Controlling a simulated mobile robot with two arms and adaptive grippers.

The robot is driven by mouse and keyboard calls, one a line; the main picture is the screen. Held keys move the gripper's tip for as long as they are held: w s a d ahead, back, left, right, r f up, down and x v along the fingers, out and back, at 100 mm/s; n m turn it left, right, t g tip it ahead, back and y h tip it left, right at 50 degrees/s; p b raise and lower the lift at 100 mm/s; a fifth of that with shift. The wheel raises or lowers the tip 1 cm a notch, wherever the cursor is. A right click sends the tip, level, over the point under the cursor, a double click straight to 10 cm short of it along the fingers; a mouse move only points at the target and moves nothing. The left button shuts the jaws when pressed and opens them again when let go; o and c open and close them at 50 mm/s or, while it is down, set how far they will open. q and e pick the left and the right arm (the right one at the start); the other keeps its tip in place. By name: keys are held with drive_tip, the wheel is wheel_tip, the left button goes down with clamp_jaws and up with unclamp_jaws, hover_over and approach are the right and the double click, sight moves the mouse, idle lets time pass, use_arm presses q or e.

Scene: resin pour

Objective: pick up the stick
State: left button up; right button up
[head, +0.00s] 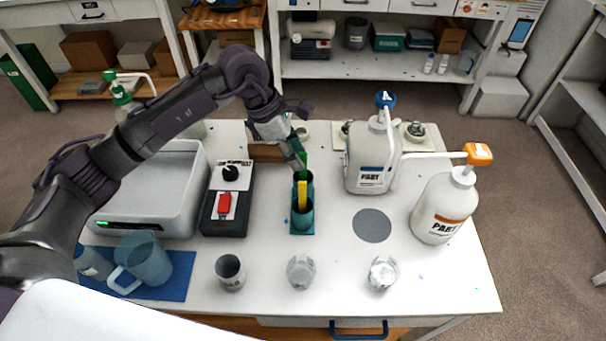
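A teal holder (303,222) stands near the middle of the white table. A yellow stick (302,195) stands upright in its front part. A green stick (303,143) shows behind it, right beside my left gripper (299,163). My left gripper points down at the back of the holder, close to the green stick. I cannot tell whether its fingers touch or enclose the green stick, as they are small and partly overlapped. My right gripper is not in view.
Two white PART jugs, one with a blue cap (370,165) and one with an orange cap (445,210), stand right of the holder. A black device with a red switch (226,205) stands left. Several cups, including a grey one (230,272), line the front.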

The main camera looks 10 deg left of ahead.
sight(303, 176)
use_arm(q)
drive_tip(key=x, duration=0.4)
drive_tip(key=shift+d+p, duration=0.1)
drive_tip(key=shift+p, duration=0.3)
clamp_jaws()
drive_tip(key=shift+r, duration=0.1)
